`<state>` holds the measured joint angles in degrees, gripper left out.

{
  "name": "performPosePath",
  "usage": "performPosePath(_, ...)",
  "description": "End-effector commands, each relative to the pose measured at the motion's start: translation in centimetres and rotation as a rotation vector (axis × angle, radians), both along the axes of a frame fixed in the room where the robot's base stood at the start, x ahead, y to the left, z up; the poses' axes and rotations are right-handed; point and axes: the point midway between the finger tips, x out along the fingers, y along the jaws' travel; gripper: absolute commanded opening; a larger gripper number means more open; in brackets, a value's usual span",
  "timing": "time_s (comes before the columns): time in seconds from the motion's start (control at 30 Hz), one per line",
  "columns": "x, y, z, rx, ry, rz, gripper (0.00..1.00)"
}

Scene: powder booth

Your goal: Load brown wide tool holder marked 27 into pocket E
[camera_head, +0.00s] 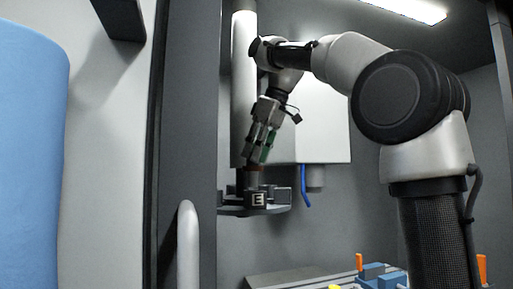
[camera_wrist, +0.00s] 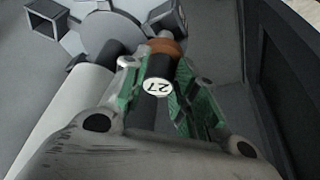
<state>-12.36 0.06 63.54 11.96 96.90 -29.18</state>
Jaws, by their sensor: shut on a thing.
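My gripper (camera_head: 258,158) is shut on the tool holder (camera_wrist: 157,70), with a green-padded finger on each side of it. The holder has a dark body, a brown ring and a white round label reading 27. In the head view the holder (camera_head: 252,172) hangs below my fingertips, directly above the block marked E (camera_head: 258,199) on the tool carousel (camera_head: 232,211). I cannot tell whether its lower end is inside pocket E or just above it. In the wrist view the holder and fingers hide that pocket.
The wrist view shows the grey carousel disc (camera_wrist: 97,33) with other pockets (camera_wrist: 46,16) at its rim. A white column (camera_head: 243,75) and a white housing (camera_head: 322,120) with a blue hose (camera_head: 305,186) stand close behind. Blue fixtures (camera_head: 378,275) sit lower right.

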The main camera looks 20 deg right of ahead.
Motion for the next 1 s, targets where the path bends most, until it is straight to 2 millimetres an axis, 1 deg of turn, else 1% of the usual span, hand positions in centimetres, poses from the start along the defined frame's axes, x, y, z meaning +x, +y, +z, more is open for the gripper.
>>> performPosePath(0.8, -0.53, -0.47, 0.17, 0.0, -0.001, 0.0, 0.0)
performPosePath(1.0, -0.54, -0.47, -0.33, 0.0, 0.0, 0.0, 0.0)
